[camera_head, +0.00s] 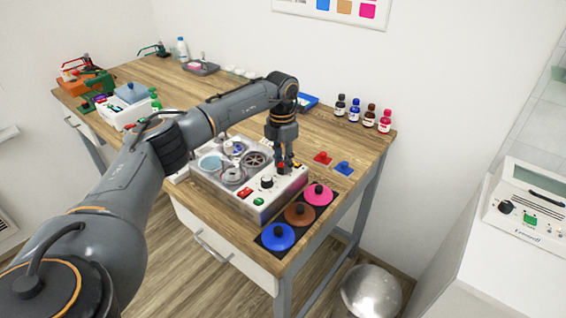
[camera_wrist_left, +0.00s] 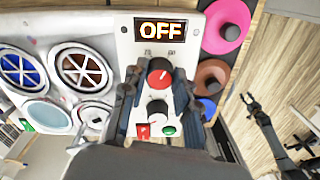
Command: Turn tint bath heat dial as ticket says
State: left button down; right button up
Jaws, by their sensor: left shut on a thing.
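The tint bath (camera_head: 222,190) is a white unit with round wells on the table. Its panel shows in the left wrist view, with a lit display (camera_wrist_left: 161,29) reading OFF. Below it is the heat dial (camera_wrist_left: 160,75), a red-and-black knob with a white pointer, with small scale numbers above it. My left gripper (camera_head: 282,158) is over the panel, its fingers closed on either side of this dial. A second knob (camera_wrist_left: 157,112) sits below, outside the grip. I see no readable ticket.
Pink (camera_head: 318,194), brown (camera_head: 300,214) and blue (camera_head: 278,236) lids lie close beside the bath. A red switch (camera_wrist_left: 143,130) and green button (camera_wrist_left: 169,130) sit below the knobs. Several small bottles (camera_head: 369,117) stand at the back. A swatch poster (camera_head: 300,5) hangs above.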

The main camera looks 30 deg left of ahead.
aim_at(282, 164)
pick_arm(q)
jog(key=shift+m, duration=0.6)
jog(key=c, duration=1)
grip_release()
notch_tip(282, 164, up, 12)
jog(key=shift+a, duration=0.2)
